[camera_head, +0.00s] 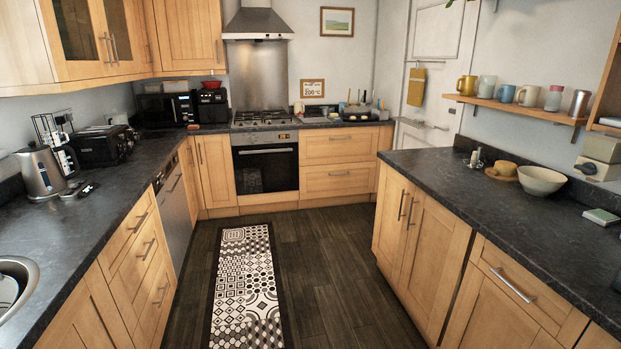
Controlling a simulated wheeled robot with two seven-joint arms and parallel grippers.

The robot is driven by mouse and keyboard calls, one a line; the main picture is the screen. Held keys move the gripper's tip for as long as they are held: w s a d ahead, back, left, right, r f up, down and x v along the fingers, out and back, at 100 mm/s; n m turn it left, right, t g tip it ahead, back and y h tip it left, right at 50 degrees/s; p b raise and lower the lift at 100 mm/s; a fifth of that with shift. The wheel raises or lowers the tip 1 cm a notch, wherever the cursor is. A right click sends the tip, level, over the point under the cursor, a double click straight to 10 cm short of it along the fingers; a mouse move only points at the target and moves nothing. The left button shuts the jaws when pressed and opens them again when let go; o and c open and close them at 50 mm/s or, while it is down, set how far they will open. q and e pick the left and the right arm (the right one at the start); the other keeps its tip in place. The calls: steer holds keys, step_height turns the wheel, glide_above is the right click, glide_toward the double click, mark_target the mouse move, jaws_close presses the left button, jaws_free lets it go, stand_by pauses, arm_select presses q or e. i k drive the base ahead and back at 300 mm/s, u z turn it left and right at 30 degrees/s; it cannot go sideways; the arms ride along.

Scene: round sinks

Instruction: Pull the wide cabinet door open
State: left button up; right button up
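Several light wood cabinet doors are in view, and I cannot tell which one is the wide door. On the right run, a left door (389,230) and a right door (436,262) stand side by side, shut, with upright metal handles (411,213) at their meeting edges. A narrow shut door (215,172) stands left of the oven. Upper wall doors (187,35) at the top left are also shut. A lower cabinet front (85,325) at the bottom left is partly cut off. Neither of my grippers is in view.
A patterned rug (246,285) lies on the dark wood floor (340,270), which is clear between the counters. The left counter (100,200) holds a kettle (40,172) and toaster (98,146). The right counter (470,195) edges the aisle. An oven (265,168) stands at the back.

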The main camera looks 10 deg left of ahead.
mark_target(189, 32)
steer(key=u, duration=0.1)
steer(key=i, duration=2.4)
steer(key=u, duration=0.35)
steer(key=i, duration=4.05)
steer(key=u, duration=0.1)
